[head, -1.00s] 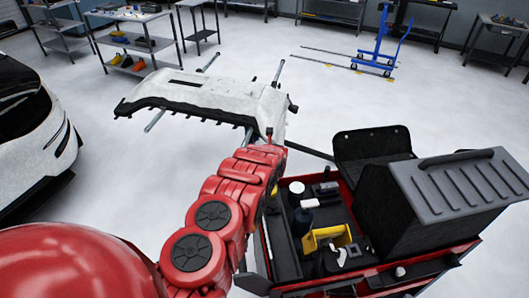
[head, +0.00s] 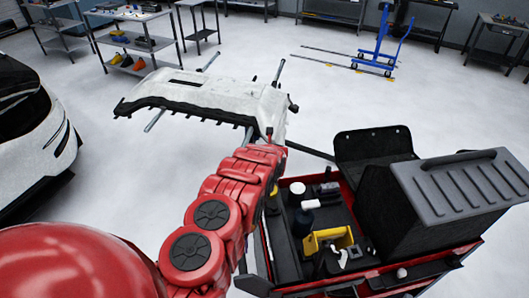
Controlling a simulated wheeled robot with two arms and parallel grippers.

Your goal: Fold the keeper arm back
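A white bumper (head: 205,95) with a black lower edge lies across a stand, whose grey bars (head: 279,72) stick out past it. A small dark knob (head: 292,108) is at the bumper's right end. I cannot tell which part is the keeper arm. My red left arm reaches up from the lower left to the bumper's near right corner. My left gripper (head: 269,134) is at its far end, mostly hidden behind the arm, and its fingers cannot be made out. I cannot tell whether it touches the stand. My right gripper is not in view.
A red tool cart (head: 262,245) with a grey-lidded black box (head: 465,185) stands at the right. A white car (head: 35,130) is at the left. Open floor lies beyond the bumper, with a blue trolley (head: 380,50) behind.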

